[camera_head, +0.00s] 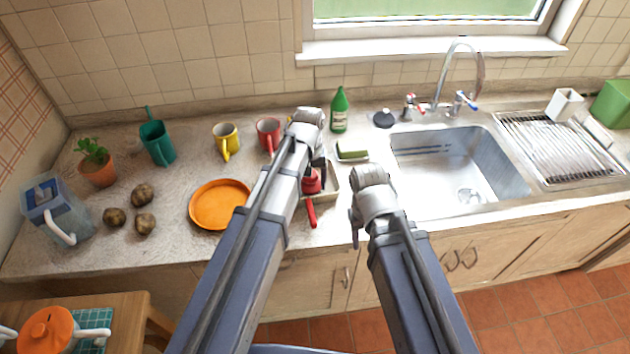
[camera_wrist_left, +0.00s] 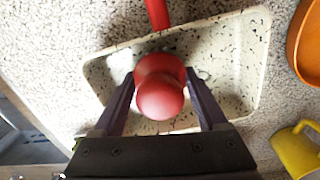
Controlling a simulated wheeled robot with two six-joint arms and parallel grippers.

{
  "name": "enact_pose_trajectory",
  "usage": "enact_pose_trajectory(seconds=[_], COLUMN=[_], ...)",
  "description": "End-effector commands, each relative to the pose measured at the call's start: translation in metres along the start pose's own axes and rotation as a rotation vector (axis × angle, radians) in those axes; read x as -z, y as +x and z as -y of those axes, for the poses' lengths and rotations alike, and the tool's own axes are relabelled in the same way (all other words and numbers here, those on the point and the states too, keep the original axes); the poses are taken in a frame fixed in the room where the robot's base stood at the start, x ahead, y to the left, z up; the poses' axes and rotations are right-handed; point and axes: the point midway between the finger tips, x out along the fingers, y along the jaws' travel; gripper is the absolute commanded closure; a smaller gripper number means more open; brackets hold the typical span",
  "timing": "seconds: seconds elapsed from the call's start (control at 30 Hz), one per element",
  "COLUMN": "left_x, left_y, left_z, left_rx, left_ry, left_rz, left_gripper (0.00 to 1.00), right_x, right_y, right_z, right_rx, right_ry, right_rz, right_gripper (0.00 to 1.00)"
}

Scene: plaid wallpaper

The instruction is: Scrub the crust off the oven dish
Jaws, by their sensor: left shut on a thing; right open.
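The pale oven dish (camera_head: 333,178) lies on the counter left of the sink, partly hidden by my left arm. In the left wrist view the dish (camera_wrist_left: 235,45) shows dark specks over its inside. My left gripper (camera_head: 318,172) is over the dish, shut on a red rounded knob (camera_wrist_left: 160,90), which also shows in the head view (camera_head: 312,183). What lies under the knob is hidden. A red handle (camera_head: 311,214) sticks out past the dish's near rim; what it joins is unclear. My right gripper (camera_head: 356,226) is open and empty, right of the dish.
A green sponge (camera_head: 352,150) lies behind the dish, with a green bottle (camera_head: 339,112) beyond. The sink (camera_head: 470,185) is to the right. An orange plate (camera_head: 218,204), red mug (camera_head: 268,132) and yellow mug (camera_head: 227,139) stand left. Counter is bare around the potatoes (camera_head: 143,194).

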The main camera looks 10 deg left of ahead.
Motion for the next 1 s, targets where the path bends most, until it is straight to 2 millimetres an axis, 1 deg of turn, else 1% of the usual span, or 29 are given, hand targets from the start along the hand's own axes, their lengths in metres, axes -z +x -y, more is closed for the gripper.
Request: enact_pose_trajectory(seconds=[0.23, 0.5, 0.83, 1.0], left_x=[-0.002, -0.006, -0.006, -0.009], left_y=[0.000, -0.001, -0.001, 0.000], left_z=[0.010, 0.030, 0.036, 0.047], left_rx=[0.006, 0.005, 0.004, 0.003], left_ry=[-0.002, -0.002, -0.002, -0.002], left_rz=[0.001, 0.001, 0.000, 0.000], left_gripper=[0.70, 0.70, 0.70, 0.70], right_x=[0.000, 0.000, 0.000, 0.000], right_y=[0.000, -0.001, -0.001, 0.000], right_z=[0.000, 0.000, 0.000, 0.000], right_rx=[0.000, 0.000, 0.000, 0.000], right_ry=[0.000, 0.000, 0.000, 0.000], right_rz=[0.000, 0.000, 0.000, 0.000], right_gripper=[0.50, 0.50, 0.50, 0.50])
